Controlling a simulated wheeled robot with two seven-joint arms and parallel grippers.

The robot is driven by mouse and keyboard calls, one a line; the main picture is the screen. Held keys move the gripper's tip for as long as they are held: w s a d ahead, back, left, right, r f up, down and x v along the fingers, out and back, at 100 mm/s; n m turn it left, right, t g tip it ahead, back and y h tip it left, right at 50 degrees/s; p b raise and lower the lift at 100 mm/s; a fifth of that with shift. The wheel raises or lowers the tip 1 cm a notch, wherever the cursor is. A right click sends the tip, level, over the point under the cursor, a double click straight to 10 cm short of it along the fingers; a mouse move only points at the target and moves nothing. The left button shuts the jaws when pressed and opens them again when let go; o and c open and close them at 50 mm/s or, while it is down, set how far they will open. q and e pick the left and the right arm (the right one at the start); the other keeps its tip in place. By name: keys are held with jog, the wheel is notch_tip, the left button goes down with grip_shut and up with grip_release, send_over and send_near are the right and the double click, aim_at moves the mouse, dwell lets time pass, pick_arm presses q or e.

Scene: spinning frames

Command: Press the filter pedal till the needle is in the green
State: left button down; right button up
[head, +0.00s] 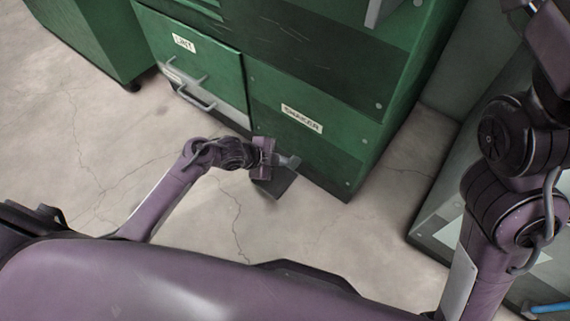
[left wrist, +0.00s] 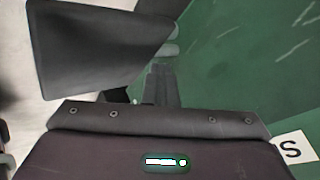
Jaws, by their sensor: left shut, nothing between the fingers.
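A dark grey pedal plate (head: 274,186) juts from the foot of the green cabinet, below its SHAKER label (head: 302,118). My left gripper (head: 283,161) is just above the pedal by the cabinet front. Its fingers are shut and empty. In the left wrist view the pedal (left wrist: 92,45) fills the upper left, and the shut fingers (left wrist: 160,84) are beside it against the green panel. I cannot tell whether they touch the pedal. No gauge or needle is in view. My right arm stands at the right of the head view; its fingers do not show.
The green cabinet (head: 350,100) fills the top middle. A drawer labelled LINT (head: 195,75) with metal handles is left of the pedal. Another green unit (head: 95,35) stands at upper left. A grey-green bench (head: 450,225) is at right. The cracked concrete floor (head: 100,130) is clear.

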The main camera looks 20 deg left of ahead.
pick_arm(q)
jog(key=shift+s+f+b, duration=0.15)
jog(key=shift+f+b, duration=0.2)
jog(key=shift+f, duration=0.45)
dwell(0.6)
jog(key=shift+r+p, duration=0.9)
jog(key=shift+p, duration=0.15)
jog(key=shift+r+p, duration=0.4)
jog(key=shift+r, duration=0.15)
jog(key=shift+r, duration=0.15)
notch_tip(320, 180, up, 5)
jog(key=p, duration=0.5)
